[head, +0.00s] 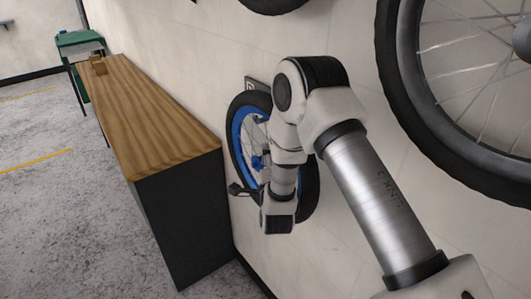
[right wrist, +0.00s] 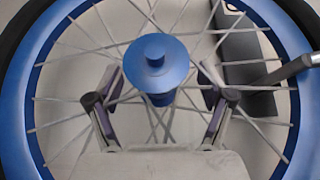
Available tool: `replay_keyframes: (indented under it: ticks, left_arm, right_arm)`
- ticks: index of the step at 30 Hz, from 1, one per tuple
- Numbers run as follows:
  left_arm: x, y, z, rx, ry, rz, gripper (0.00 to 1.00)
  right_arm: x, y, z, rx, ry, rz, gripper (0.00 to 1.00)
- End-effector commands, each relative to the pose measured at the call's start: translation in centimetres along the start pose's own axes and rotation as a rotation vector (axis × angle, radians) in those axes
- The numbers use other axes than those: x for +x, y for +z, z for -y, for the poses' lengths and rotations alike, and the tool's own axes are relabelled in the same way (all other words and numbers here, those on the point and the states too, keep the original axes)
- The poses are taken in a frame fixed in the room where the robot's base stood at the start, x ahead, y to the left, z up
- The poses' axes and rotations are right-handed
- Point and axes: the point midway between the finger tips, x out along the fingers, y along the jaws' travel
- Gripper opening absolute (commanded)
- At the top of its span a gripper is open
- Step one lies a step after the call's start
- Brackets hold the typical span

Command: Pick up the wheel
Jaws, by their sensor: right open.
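The wheel (head: 236,136) has a blue rim, a black tyre and thin spokes, and is upright against the pale wall, right of the wooden counter. My right arm partly covers it in the head view. In the right wrist view the blue rim (right wrist: 38,100) fills most of the picture. The wheel's blue hub (right wrist: 160,65) stands out in the middle. My right gripper (right wrist: 160,82) is open, with one finger on each side of the hub and gaps showing between. My left gripper is out of view.
A counter with a wooden top (head: 150,115) and dark side stands close left of the wheel. A larger dark-tyred wheel (head: 405,95) hangs at upper right. Grey floor lies open at left.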

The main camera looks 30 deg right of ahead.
Motion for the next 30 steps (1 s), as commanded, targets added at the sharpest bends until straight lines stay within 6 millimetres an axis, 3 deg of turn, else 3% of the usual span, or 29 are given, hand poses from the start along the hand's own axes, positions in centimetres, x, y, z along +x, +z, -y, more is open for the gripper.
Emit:
replay_keyframes:
  ticks: [3, 8, 15, 30]
  left_arm:
    - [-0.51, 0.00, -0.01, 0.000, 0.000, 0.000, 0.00]
    - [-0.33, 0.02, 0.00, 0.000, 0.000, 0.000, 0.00]
    - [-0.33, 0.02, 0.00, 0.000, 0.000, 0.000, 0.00]
    - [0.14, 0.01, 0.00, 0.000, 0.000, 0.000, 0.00]
  right_arm:
    - [1.00, 0.02, -0.01, -0.001, 0.001, 0.001, 0.81]
    - [1.00, 0.04, -0.17, -0.002, 0.002, 0.002, 0.81]
    - [0.99, 0.05, -0.15, -0.002, 0.002, 0.002, 0.00]
    - [1.07, 0.07, 0.76, -0.001, -0.003, 0.002, 0.00]
